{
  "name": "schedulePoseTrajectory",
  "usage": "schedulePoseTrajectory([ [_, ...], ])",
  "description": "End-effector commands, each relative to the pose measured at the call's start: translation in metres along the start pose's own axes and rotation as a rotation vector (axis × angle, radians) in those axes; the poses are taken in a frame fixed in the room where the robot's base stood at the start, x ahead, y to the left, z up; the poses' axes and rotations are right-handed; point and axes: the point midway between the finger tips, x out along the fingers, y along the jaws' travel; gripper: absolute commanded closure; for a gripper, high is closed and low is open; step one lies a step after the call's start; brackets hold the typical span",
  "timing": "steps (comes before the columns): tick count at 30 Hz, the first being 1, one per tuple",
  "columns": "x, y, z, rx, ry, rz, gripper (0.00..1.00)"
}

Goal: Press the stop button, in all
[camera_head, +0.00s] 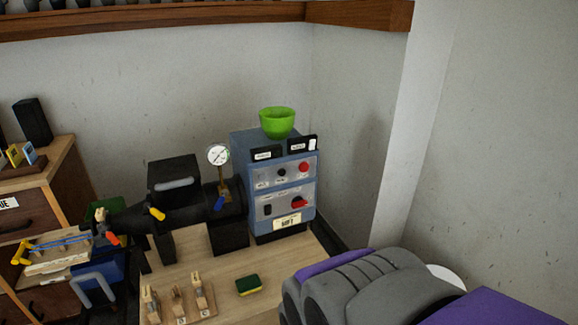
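A blue control box (260,215) stands at the back of the wooden table in the corner. Its upper front panel (266,179) carries a round red button (303,167) at the right, with small dark controls to its left. The lower panel has a red knob (299,202) at the right and a black control (267,210) at the left. Labels are too small to read surely, so I cannot tell which red control is marked stop. Grey and purple parts of my own body fill the lower right, apart from the box. I cannot make out any gripper fingers.
A green bowl (277,123) sits on the box. A pressure gauge (218,155) and black machine (175,207) stand left of it. A green-yellow sponge (249,285) and wooden clips (178,301) lie on the table (232,262). A white wall post (403,130) rises at right.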

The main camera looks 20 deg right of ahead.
Motion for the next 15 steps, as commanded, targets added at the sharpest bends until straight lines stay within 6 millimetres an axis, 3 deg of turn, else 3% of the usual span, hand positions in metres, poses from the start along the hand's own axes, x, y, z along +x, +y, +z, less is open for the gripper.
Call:
schedulePoseTrajectory([
  [12, 0.0000, 0.0000, 0.0000, 0.000, 0.000, 0.000, 1.00],
  [15, 0.0000, 0.0000, 0.0000, 0.000, 0.000, 0.000, 1.00],
])
